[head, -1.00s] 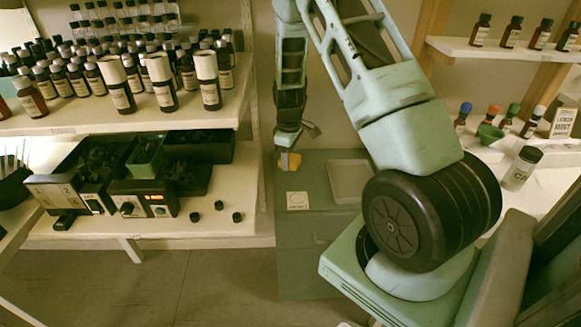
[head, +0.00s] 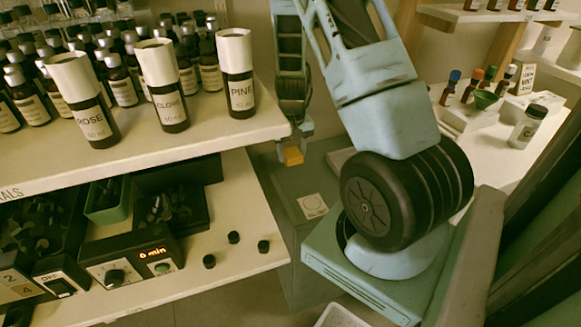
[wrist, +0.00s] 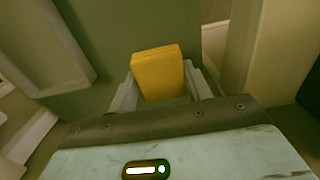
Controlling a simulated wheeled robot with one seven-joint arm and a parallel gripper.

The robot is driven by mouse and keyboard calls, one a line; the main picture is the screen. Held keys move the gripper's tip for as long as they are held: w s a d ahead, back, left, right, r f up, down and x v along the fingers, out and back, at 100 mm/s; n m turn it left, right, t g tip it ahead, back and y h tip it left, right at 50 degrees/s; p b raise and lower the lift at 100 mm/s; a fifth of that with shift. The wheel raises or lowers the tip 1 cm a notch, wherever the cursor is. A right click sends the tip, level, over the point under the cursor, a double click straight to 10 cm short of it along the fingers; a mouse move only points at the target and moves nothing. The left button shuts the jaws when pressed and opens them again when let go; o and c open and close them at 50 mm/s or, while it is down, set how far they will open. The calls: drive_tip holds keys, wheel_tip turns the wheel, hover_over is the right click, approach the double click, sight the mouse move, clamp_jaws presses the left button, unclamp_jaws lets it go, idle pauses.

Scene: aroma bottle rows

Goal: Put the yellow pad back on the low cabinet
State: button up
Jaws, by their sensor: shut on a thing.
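The yellow pad (wrist: 158,72) is held between the two fingers of my gripper (wrist: 160,90) in the wrist view. In the head view the pad (head: 293,156) hangs at the tip of my gripper (head: 292,146), over the back left part of the low cabinet. The low cabinet (head: 287,213) is grey-green, with a white square label (head: 312,206) on its top. The pad looks above the cabinet top; the height of the gap cannot be told. My arm hides part of the cabinet's right side.
A shelf (head: 150,150) with several bottles stands left of the cabinet. Below it, a lower shelf (head: 235,205) holds a timer box (head: 130,262) and small black caps. A counter with bottles (head: 528,127) is at right.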

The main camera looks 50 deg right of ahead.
sight(292, 173)
drive_tip(key=shift+f+b, duration=0.3)
drive_tip(key=shift+f, duration=2.25)
drive_tip(key=shift+f, duration=0.2)
drive_tip(key=o, duration=1)
wheel_tip(292, 173, up, 12)
drive_tip(key=shift+r+p, duration=0.25)
drive_tip(key=shift+p, duration=0.55)
